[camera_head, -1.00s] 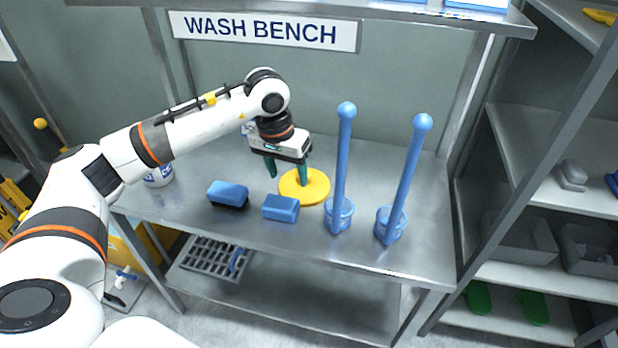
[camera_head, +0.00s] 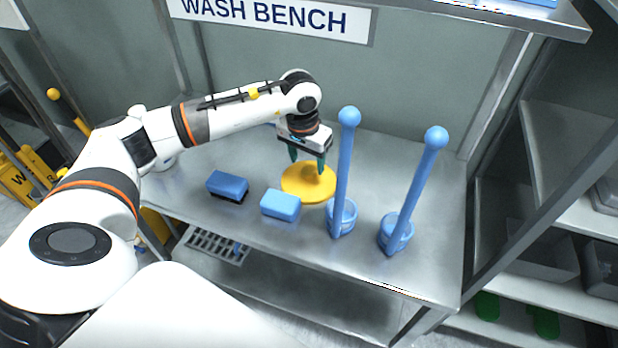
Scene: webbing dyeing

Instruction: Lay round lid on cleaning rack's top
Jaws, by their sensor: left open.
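The round lid (camera_head: 297,194) is a yellow disc with a raised knob, lying flat on the steel wash bench. My left gripper (camera_head: 307,160) is open and points down just above the lid. Its two teal fingers are spread on either side of the knob; I cannot tell whether they touch it. No part of the lid looks lifted. A grey shelving rack (camera_head: 560,158) stands at the right, its top out of the picture; I cannot tell whether it is the cleaning rack. My right gripper is out of view.
Two blue blocks (camera_head: 228,185) (camera_head: 281,205) lie left of the lid. Two tall blue ball-topped rods stand in blue cups (camera_head: 343,217) (camera_head: 398,234) close to its right. A grey grid tray (camera_head: 215,245) sits on the lower shelf. The bench's back right is clear.

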